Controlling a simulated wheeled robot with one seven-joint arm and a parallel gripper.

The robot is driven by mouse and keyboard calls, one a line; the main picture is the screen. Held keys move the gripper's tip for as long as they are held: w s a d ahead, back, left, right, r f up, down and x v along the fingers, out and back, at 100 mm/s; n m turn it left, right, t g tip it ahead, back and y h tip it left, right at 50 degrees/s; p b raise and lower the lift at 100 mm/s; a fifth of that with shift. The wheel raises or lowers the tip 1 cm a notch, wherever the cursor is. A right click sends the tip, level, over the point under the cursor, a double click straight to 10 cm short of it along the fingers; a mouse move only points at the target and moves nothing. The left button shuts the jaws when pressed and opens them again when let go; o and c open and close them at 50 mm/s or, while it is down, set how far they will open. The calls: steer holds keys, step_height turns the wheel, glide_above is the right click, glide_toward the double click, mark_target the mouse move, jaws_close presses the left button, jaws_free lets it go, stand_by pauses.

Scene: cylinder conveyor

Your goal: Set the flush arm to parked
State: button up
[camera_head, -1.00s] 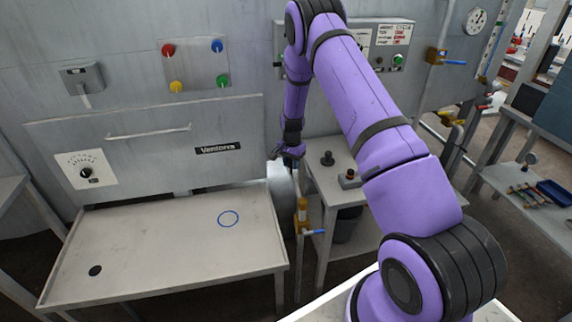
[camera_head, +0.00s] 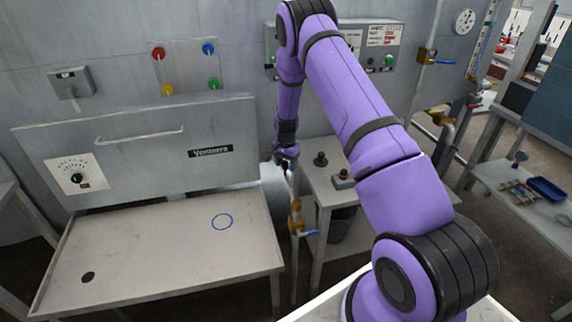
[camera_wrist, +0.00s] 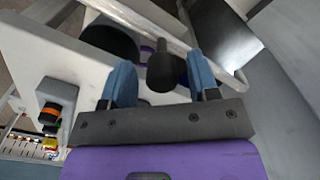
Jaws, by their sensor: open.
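No part is labelled as the flush arm, so I cannot tell for sure which lever it is. A brass valve (camera_head: 296,215) with a blue handle (camera_head: 308,233) stands on a post between the metal bench and the small side table. The handle points to the right, roughly level. My gripper (camera_head: 286,155) is above and behind this valve, beside the side table. In the wrist view my gripper (camera_wrist: 162,80) has its two blue fingers apart. A dark round-headed knob (camera_wrist: 166,70) shows between them in the picture; I see no contact.
The side table (camera_head: 325,188) carries a black knob (camera_head: 320,159) and a button box (camera_head: 343,180). Another brass valve (camera_head: 427,56) with a blue handle is on the wall. A shelf with a blue tray (camera_head: 547,188) is at right.

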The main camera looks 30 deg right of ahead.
step_height(320, 180, up, 11)
steer(key=shift+f, duration=0.15)
stand_by(0.7)
steer(key=s+a+r+n+t, duration=0.1)
steer(key=s+a+r+n, duration=0.3)
steer(key=r, duration=0.6)
steer(key=s+a+r+t, duration=0.1)
steer(key=s+a+r, duration=0.1)
steer(key=s+r, duration=0.55)
steer(key=s+a+r+n+t, duration=0.15)
steer(key=s+a+r, duration=0.25)
steer(key=r, duration=0.8)
steer(key=s+a+r+n, duration=0.1)
steer(key=s+r+n, duration=0.1)
steer(key=s, duration=0.7)
steer(key=s+a+r+n+t, duration=0.1)
steer(key=s+a+r+n, duration=0.1)
steer(key=s, duration=0.7)
steer(key=s+a+r+n, duration=0.2)
steer(key=s+n, duration=0.1)
steer(key=s, duration=0.6)
steer(key=shift+r+t, duration=0.25)
steer(key=shift+t, duration=0.1)
